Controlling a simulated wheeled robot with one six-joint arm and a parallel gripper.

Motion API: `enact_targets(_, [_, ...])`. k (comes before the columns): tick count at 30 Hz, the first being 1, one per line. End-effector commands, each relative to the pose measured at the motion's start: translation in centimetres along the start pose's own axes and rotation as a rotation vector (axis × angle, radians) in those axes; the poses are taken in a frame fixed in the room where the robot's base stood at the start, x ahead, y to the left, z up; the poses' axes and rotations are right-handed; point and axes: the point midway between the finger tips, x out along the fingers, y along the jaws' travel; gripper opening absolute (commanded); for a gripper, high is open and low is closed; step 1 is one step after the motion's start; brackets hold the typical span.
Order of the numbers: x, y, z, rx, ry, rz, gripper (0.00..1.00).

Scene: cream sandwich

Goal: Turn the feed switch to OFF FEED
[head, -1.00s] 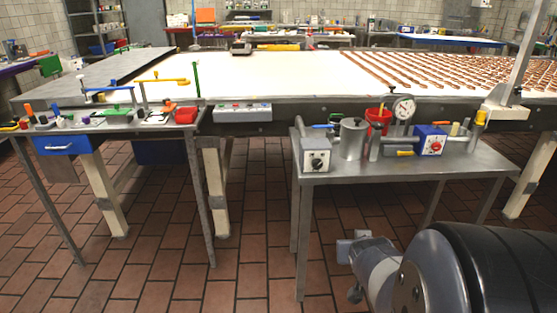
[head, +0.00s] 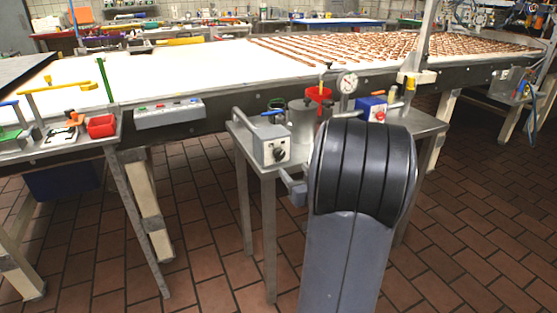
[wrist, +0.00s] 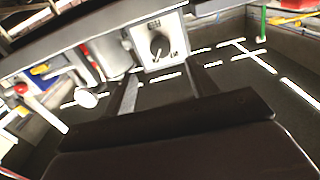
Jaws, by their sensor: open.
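A pale box with a black rotary knob (head: 279,153) stands at the left front corner of the small metal table. The knob box also shows in the wrist view (wrist: 158,45), with a dark pointer knob on a white face. A blue box with a red knob (head: 379,114) stands further right on that table. The lettering is too small to read, so I cannot tell which is the feed switch. My gripper (wrist: 165,83) is open and empty in the wrist view, its two fingers pointing toward the black knob, apart from it.
The metal table (head: 424,122) also holds a steel pot (head: 303,124), a red funnel (head: 319,94) and a dial gauge (head: 347,82), close around the boxes. A white conveyor (head: 215,66) runs behind. Tiled floor is open at right.

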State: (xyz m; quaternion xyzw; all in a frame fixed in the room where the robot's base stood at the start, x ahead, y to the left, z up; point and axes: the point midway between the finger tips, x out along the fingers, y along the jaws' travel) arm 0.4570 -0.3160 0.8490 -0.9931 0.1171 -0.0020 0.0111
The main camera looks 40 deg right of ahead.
Motion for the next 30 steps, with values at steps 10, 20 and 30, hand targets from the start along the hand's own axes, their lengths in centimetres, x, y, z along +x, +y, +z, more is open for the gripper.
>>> enact_targets(10, [6.5,-0.1,0.1,0.0,0.0,-0.002,0.54])
enact_targets(20, [8.4,0.0,0.0,0.0,-0.001,0.001,0.54])
enact_targets(30, [8.4,0.0,0.0,0.0,-0.001,0.001,0.41])
